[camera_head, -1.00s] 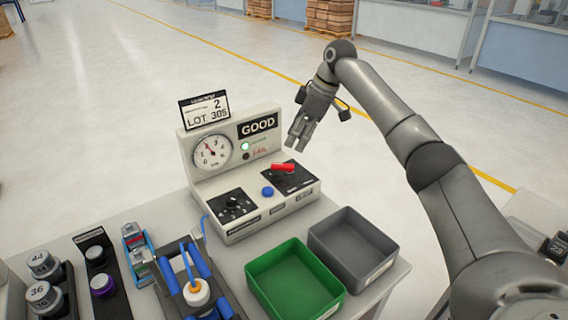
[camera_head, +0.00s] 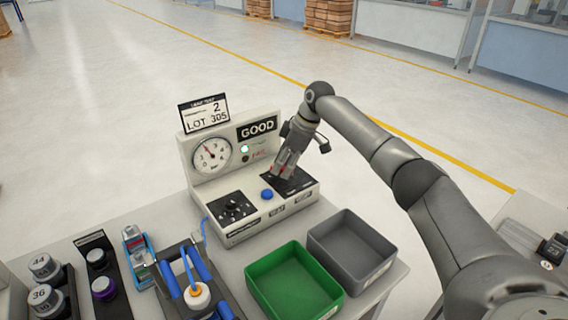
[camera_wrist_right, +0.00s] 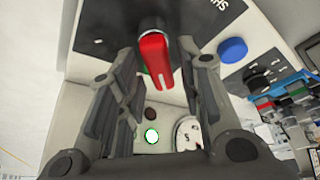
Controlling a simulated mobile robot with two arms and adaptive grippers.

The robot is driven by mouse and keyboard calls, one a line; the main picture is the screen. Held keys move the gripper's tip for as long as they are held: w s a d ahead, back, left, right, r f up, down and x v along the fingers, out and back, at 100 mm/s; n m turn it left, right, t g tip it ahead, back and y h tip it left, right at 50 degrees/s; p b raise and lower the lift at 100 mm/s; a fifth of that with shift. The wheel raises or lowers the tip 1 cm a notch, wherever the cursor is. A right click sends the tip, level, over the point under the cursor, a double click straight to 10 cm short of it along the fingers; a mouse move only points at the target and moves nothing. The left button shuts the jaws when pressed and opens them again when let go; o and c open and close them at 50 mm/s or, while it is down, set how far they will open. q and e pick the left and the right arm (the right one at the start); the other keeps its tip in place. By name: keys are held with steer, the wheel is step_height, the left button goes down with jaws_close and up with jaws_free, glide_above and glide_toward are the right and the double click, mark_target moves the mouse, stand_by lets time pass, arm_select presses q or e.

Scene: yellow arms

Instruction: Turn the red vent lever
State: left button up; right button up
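The red vent lever (camera_wrist_right: 154,62) shows in the right wrist view, on a dark plate on top of the test box (camera_head: 243,229). In the head view only small red parts of the lever show behind my right gripper (camera_head: 281,174). My right gripper is open, with its fingers (camera_wrist_right: 156,85) on either side of the lever. I see gaps between the lever and both fingers in the wrist view. My left gripper is not in view.
A blue button (camera_head: 267,193) and a black dial plate (camera_head: 232,207) sit left of the lever. A green bin (camera_head: 294,284) and a grey bin (camera_head: 352,250) stand in front. The gauge panel (camera_head: 212,155) rises behind, with a lit green lamp.

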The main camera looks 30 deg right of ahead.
jaws_close()
steer(key=shift+r+m+p, duration=0.2)
steer(key=shift+m+p, duration=0.2)
steer(key=shift+p, duration=0.4)
steer(key=m+h+p, duration=0.1)
steer(key=m+p, duration=0.3)
steer(key=p, duration=0.1)
steer(key=m+t+h+p, duration=0.1)
steer(key=m+h+p, duration=0.1)
steer(key=m+p, duration=0.2)
steer(key=d+m+h+p, duration=0.1)
steer(key=m+p, duration=0.3)
steer(key=p, duration=0.3)
steer(key=shift+w+t, duration=0.25)
steer(key=shift+t, duration=0.05)
steer(key=shift+d+m+h+p, duration=0.25)
steer(key=shift+m+h+p, duration=0.5)
steer(key=shift+m, duration=0.45)
steer(key=shift+s+d+f+m+g+h+p, duration=0.1)
steer(key=shift+m+g+h+p, duration=0.15)
steer(key=shift+m, duration=0.45)
steer(key=shift+d+m+g+h+p, duration=0.1)
steer(key=shift+m+g+h+p, duration=0.1)
steer(key=shift+m, duration=0.5)
steer(key=shift+o, duration=1.6)
jaws_free()
